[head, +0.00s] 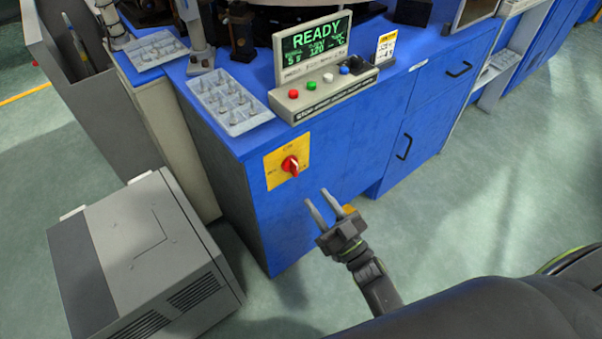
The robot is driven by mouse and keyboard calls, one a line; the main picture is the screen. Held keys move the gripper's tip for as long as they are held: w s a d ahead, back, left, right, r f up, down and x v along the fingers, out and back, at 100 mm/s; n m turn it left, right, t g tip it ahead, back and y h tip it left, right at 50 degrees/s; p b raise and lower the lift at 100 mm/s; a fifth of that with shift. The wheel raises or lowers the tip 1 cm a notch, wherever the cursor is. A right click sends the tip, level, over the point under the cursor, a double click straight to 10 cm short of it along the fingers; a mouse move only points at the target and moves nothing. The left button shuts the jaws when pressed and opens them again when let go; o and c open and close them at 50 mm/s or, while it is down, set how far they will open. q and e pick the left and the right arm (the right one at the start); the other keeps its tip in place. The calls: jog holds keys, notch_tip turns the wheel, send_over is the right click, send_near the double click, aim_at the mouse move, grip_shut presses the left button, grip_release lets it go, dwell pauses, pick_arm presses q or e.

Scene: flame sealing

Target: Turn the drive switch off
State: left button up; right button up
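The drive switch (290,165) is a red rotary knob on a yellow plate (274,178) on the blue cabinet's front. Its lettering is too small to read, so I cannot tell its position for sure. My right gripper (325,203) is below and to the right of the switch, apart from it. Its two fingers are spread with nothing between them. The control box display (314,49) above reads READY in green. My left gripper is not in view.
The blue cabinet (340,150) carries a control box (318,98) with coloured buttons and a grey tray (228,101) of small parts. A grey box unit (140,255) stands on the floor at left. Floor right of the gripper (480,190) is clear.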

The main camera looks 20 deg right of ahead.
aim_at(297, 171)
jog(key=x, duration=0.8)
jog(key=shift+c, duration=0.2)
grip_shut()
